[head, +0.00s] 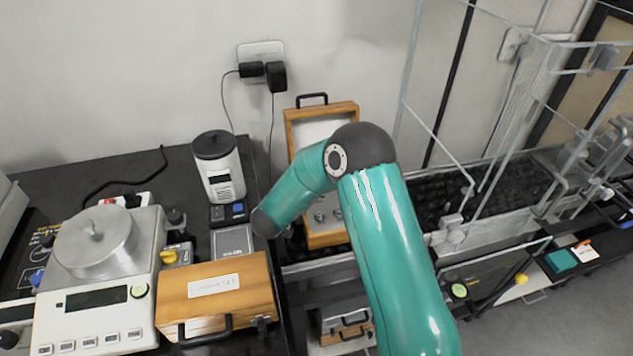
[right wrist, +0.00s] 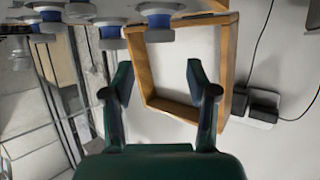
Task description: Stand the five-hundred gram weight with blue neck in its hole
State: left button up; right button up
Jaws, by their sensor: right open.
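The open wooden weight case (head: 293,130) stands at the back centre in the head view, with its lid raised. My right arm crosses in front and hides much of it. A few silvery weights (head: 321,216) show in its lower part. In the right wrist view, several metal weights with blue necks (right wrist: 159,20) show along the top edge, cut off by the frame. I cannot tell which is the five-hundred gram one, and its hole is not visible. My right gripper (right wrist: 159,72) is open and empty, its fingers apart before the case lid (right wrist: 231,70). My left gripper is out of view.
A balance (head: 95,298) stands at the left, beside a closed wooden box (head: 258,285). A grey-white cylindrical device (head: 220,170) stands behind the box. A clear-walled frame (head: 440,120) is right of my arm. Plugs (head: 276,77) with cords sit on the wall.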

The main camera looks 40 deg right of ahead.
jog(key=v, duration=0.9)
